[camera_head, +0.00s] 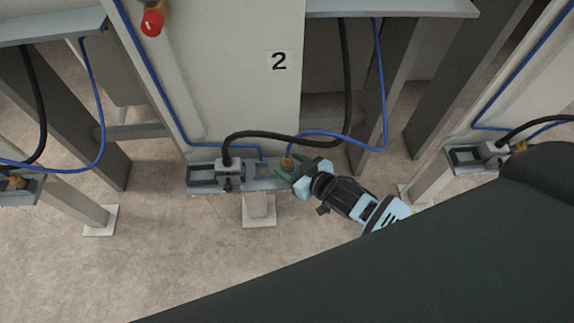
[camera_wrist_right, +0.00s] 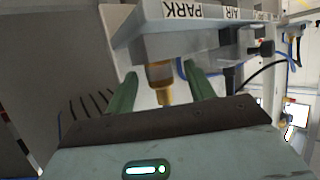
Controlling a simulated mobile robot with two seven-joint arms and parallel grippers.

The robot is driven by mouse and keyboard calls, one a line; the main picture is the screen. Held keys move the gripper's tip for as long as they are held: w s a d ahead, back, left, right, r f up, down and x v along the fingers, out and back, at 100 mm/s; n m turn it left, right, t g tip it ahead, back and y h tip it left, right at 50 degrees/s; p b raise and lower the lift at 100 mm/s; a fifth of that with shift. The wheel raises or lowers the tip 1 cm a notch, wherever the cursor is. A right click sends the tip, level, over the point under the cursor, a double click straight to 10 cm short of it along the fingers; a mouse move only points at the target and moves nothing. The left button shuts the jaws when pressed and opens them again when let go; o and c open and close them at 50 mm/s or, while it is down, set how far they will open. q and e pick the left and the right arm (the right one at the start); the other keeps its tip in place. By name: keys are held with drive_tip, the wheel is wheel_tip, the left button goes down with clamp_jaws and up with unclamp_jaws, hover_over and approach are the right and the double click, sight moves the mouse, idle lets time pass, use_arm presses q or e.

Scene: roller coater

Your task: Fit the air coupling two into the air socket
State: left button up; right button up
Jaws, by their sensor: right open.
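The air coupling two (camera_head: 287,162) is a brass fitting on the end of a blue hose, at the right end of the bracket under the panel marked 2. In the right wrist view the brass coupling (camera_wrist_right: 160,76) stands at the PARK label, between the green fingers. My right gripper (camera_head: 290,171) is open around it, with a gap on both sides. The air socket (camera_head: 262,169) appears to be the small brownish spot mid-bracket, left of the coupling, where another blue hose comes down; its opening is not clear. My left gripper is not in view.
A grey plug (camera_head: 228,172) with a thick black cable (camera_head: 285,138) sits on the left of the bracket (camera_head: 203,188). Similar brackets stand at far left (camera_head: 35,193) and right (camera_head: 462,158). A red knob (camera_head: 152,22) is on the panel above. The floor in front is clear.

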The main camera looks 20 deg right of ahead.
drive_tip(key=shift+w, duration=0.1)
drive_tip(key=c, duration=1.1)
drive_tip(key=shift+r, duration=0.5)
drive_tip(key=shift+s+a+r+p, duration=0.1)
drive_tip(key=shift+s+r+p, duration=0.15)
drive_tip(key=shift+r, duration=0.4)
drive_tip(key=shift+s+a+r+p, duration=0.1)
drive_tip(key=shift+s+r+p, duration=0.15)
drive_tip(key=shift+r, duration=0.35)
drive_tip(key=s+a, duration=0.1)
drive_tip(key=s, duration=0.3)
drive_tip(key=s+a+r, duration=0.1)
drive_tip(key=s, duration=0.4)
drive_tip(key=s+a, duration=0.2)
drive_tip(key=s, duration=0.3)
drive_tip(key=shift+s+r, duration=0.25)
